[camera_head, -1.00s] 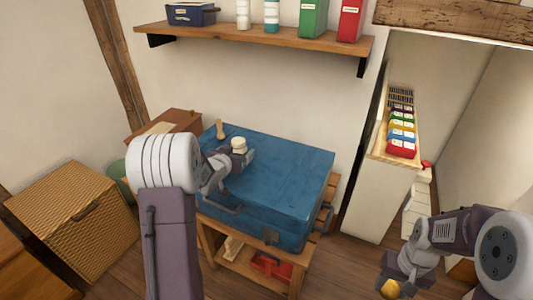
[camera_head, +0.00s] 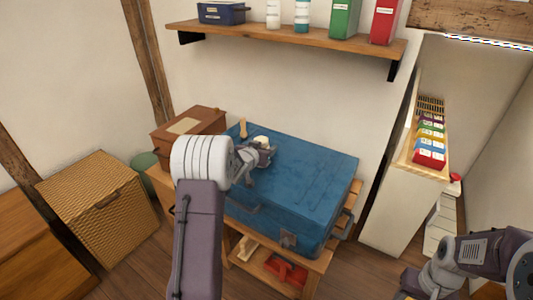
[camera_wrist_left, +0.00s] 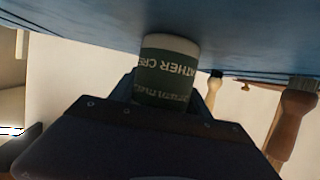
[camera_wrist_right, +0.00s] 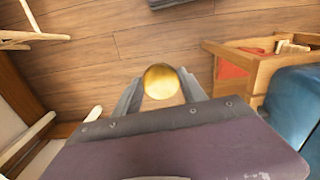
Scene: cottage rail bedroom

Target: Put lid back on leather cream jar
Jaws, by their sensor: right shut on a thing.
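The leather cream jar (camera_wrist_left: 167,72), dark green with white lettering, stands on the blue suitcase (camera_head: 310,175); its pale top (camera_head: 261,140) shows in the head view. My left gripper (camera_head: 262,155) is at the jar, with its fingers on either side of it in the left wrist view. They look close to its wall; contact is hard to tell. My right gripper (camera_wrist_right: 161,90) is shut on a round golden lid (camera_wrist_right: 161,82) and holds it over the floor, away from the suitcase. In the head view it is at the bottom edge, mostly cut off.
A wooden-handled brush (camera_head: 243,129) stands behind the jar. The suitcase rests on a wooden stand (camera_head: 268,276) with a red item below. A brown box (camera_head: 186,130), a wicker hamper (camera_head: 95,205) and a wall shelf (camera_head: 290,38) are nearby. The suitcase's right half is clear.

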